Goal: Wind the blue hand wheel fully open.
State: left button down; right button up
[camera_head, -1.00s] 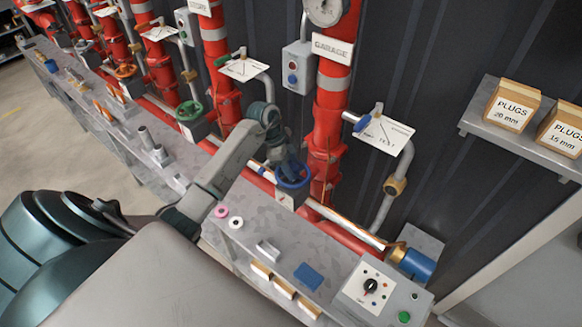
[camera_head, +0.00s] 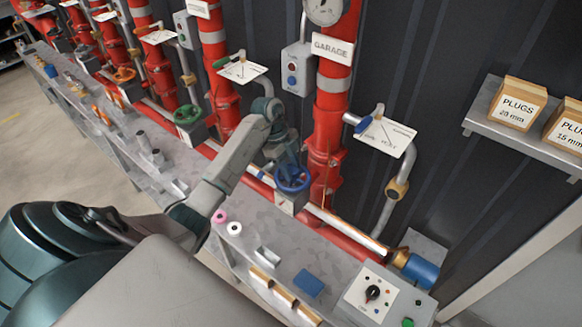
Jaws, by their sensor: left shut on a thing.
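The blue hand wheel (camera_head: 292,179) sits on a grey block in front of the red riser labelled GARAGE (camera_head: 328,130). My left arm reaches in from the left, and my left gripper (camera_head: 288,166) points down onto the wheel from above. It is shut on the wheel's rim at the far side; the fingertips are partly hidden by the gripper body. My right gripper does not show. A sign with a line drawn on it and a blue lever (camera_head: 362,125) stand to the right of the riser.
The bench (camera_head: 330,262) below holds a pink ring (camera_head: 219,216), a white ring (camera_head: 234,229), a blue block (camera_head: 308,282) and a control box with a black knob (camera_head: 373,292). A green wheel (camera_head: 188,114) stands to the left. A shelf with PLUGS boxes (camera_head: 517,103) is at the right.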

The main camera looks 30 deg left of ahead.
pick_arm(q)
jog(key=shift+r+p, duration=0.15)
jog(key=shift+p, duration=0.25)
jog(key=n+p, duration=0.1)
jog(key=n, duration=0.1)
jog(key=n+t+p, duration=0.1)
jog(key=n+p, duration=0.1)
jog(key=shift+s+t, duration=0.15)
jog(key=shift+t, duration=0.15)
jog(key=shift+f+n, duration=0.25)
jog(key=shift+n, duration=0.35)
jog(key=n+t+y, duration=0.1)
jog(key=n, duration=0.1)
jog(key=shift+n, duration=0.4)
jog(key=c, duration=1.1)
grip_release()
jog(key=shift+c, duration=0.2)
jog(key=shift+o, duration=0.2)
